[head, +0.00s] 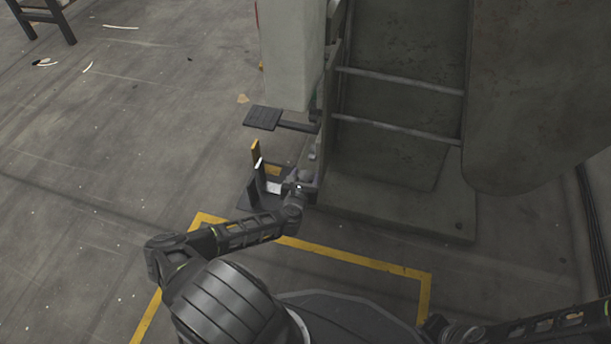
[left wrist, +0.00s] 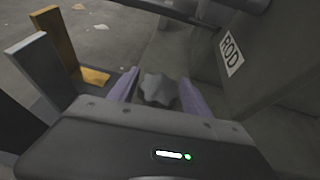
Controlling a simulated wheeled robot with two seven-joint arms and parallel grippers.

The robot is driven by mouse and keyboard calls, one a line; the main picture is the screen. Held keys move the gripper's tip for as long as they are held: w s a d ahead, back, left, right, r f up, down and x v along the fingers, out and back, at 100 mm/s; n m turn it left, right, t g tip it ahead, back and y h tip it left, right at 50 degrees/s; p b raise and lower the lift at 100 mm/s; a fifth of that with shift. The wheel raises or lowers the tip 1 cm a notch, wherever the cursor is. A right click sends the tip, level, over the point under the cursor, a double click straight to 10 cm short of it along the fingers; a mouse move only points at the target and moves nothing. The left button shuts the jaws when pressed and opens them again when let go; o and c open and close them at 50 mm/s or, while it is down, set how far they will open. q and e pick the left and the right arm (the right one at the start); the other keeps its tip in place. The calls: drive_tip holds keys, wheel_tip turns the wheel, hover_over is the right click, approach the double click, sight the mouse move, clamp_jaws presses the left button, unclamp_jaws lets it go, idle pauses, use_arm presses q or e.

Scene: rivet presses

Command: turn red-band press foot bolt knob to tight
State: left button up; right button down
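A grey lobed knob (left wrist: 160,89) sits low beside the machine's dark side wall in the left wrist view. My left gripper (left wrist: 159,82) has its two purple fingers apart, one on each side of the knob. I cannot tell whether they touch it. In the head view my left gripper (head: 306,174) is at the foot of the big grey-green press (head: 400,130), and the knob is hidden there. A label reading "ROD" (left wrist: 231,57) is on the wall right of the knob. No red band shows clearly. My right gripper is out of view.
A white-faced upright plate (head: 259,178) and a yellow one (head: 255,152) stand on a dark base left of my left gripper. A dark pedal-like plate (head: 263,118) juts out above them. Yellow floor lines (head: 350,258) run nearby. The floor at left is mostly clear.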

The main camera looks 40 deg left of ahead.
use_arm(q)
drive_tip(key=c, duration=1)
drive_tip(key=shift+c, duration=0.2)
drive_tip(key=shift+a+m+h, duration=0.1)
drive_tip(key=shift+m+h, duration=0.5)
drive_tip(key=shift+s+m+t+h, duration=0.1)
drive_tip(key=shift+m+t+h, duration=0.4)
drive_tip(key=shift+m+h, duration=0.45)
drive_tip(key=m+h, duration=0.3)
drive_tip(key=h, duration=0.1)
drive_tip(key=m+g+h, duration=0.1)
drive_tip(key=m+h, duration=0.3)
drive_tip(key=shift+a, duration=0.1)
drive_tip(key=shift+m+g+h, duration=0.7)
drive_tip(key=shift+m+h, duration=0.55)
drive_tip(key=o, duration=1.4)
drive_tip(key=shift+c, duration=0.2)
